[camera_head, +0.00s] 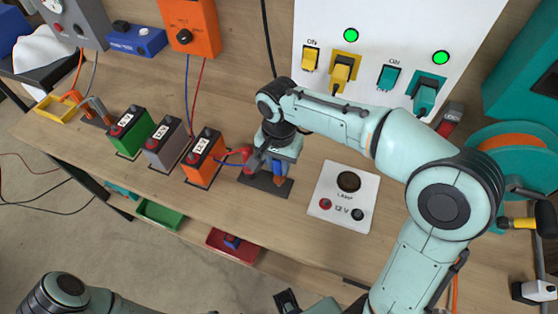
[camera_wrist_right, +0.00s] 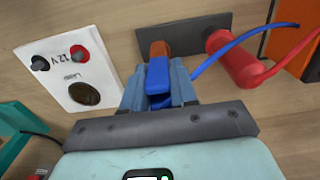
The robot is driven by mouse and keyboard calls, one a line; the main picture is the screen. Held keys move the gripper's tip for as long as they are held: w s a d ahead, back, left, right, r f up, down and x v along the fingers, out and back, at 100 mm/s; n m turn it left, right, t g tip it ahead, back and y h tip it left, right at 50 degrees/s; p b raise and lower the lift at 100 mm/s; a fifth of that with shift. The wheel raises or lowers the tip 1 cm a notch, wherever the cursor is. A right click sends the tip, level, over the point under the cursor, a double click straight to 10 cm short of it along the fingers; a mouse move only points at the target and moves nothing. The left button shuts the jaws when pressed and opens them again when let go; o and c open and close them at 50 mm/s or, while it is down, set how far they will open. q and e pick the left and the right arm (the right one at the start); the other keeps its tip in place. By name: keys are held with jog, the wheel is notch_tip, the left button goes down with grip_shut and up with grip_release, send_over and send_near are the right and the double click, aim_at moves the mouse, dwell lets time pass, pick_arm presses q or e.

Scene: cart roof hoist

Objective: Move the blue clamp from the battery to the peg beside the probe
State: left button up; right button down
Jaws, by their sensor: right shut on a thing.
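My right gripper (camera_head: 276,160) is shut on the blue clamp (camera_head: 279,173) above a dark plate (camera_head: 252,181) on the bench. In the right wrist view the blue clamp (camera_wrist_right: 158,78) sits between the fingers, its tip against a copper-brown peg (camera_wrist_right: 160,48) on the plate. Whether its jaws grip the peg is hidden. The red probe (camera_wrist_right: 235,62) stands on the same plate, beside the peg; it also shows in the head view (camera_head: 247,154). The orange battery (camera_head: 203,158) is left of the plate. A dark piece at the bottom edge may be my left gripper (camera_head: 287,301); its state is unclear.
A grey battery (camera_head: 166,146) and a green battery (camera_head: 131,134) stand further left. A white lamp panel (camera_head: 343,197) lies right of the plate. A white switch panel (camera_head: 395,45) is behind. Blue and red wires run from the orange box (camera_head: 190,28). Green and red trays sit below the front edge.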

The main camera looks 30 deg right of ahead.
jog(key=shift+f+b, duration=0.7)
jog(key=shift+f, duration=0.5)
jog(key=c, duration=0.8)
grip_release()
notch_tip(320, 180, up, 13)
jog(key=p, duration=0.2)
jog(key=shift+r+p, duration=0.2)
jog(key=shift+p, duration=0.1)
jog(key=shift+f, duration=0.1)
